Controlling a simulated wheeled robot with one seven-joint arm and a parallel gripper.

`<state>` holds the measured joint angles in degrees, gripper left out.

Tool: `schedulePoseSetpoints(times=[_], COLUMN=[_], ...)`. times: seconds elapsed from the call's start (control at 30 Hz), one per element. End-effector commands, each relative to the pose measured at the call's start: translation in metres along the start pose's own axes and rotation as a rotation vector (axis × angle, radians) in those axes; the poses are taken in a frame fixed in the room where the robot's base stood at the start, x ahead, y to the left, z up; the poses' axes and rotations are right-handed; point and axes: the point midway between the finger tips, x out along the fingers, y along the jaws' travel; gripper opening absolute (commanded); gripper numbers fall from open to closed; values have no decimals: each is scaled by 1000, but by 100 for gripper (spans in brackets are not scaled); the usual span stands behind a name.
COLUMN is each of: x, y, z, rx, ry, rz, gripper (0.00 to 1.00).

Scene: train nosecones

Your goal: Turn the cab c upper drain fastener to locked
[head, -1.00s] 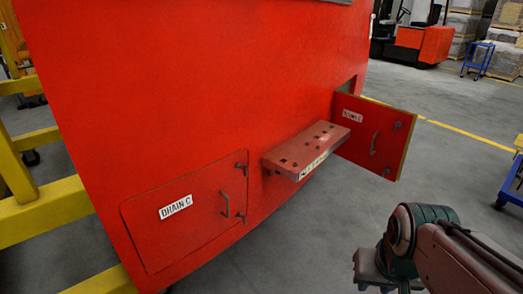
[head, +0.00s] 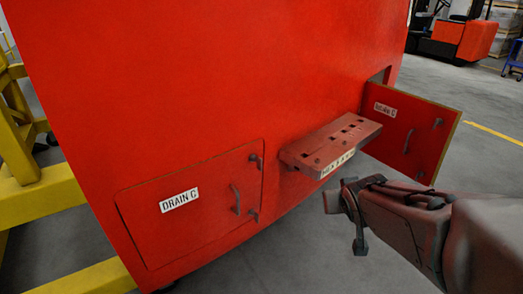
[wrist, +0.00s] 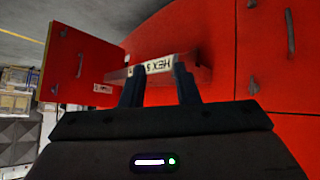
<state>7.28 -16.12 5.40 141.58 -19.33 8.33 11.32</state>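The closed red hatch labelled DRAIN C (head: 150,225) is low on the red nosecone, at the left of the head view. Its upper fastener (head: 255,160) is a small dark grey piece near the top right corner; its exact turn is too small to tell. A lower fastener (head: 253,215) sits below it, and a curved handle (head: 236,200) is beside them. In the wrist view, which is upside down, the upper fastener (wrist: 252,87) is at the right. My gripper (head: 345,220) is right of the hatch, apart from it. Its fingers (wrist: 157,82) are spread and empty.
An open hatch door (head: 415,130) stands out behind my arm. Yellow framing (head: 40,200) is at the left. The floor before the nosecone is clear.

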Motion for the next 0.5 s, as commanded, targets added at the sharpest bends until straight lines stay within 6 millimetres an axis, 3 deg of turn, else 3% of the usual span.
schedulePoseSetpoints(times=[0.03, 0.2, 0.33, 0.5], x=[22, 59, 77, 82], y=[-5, -32, -61, -96], z=[-2, -31, -43, -47], rx=[-19, -80, -111, -118], ry=[66, 311, 481, 655], rz=[-15, -131, -272, -475], gripper=[28, 28, 28, 28])
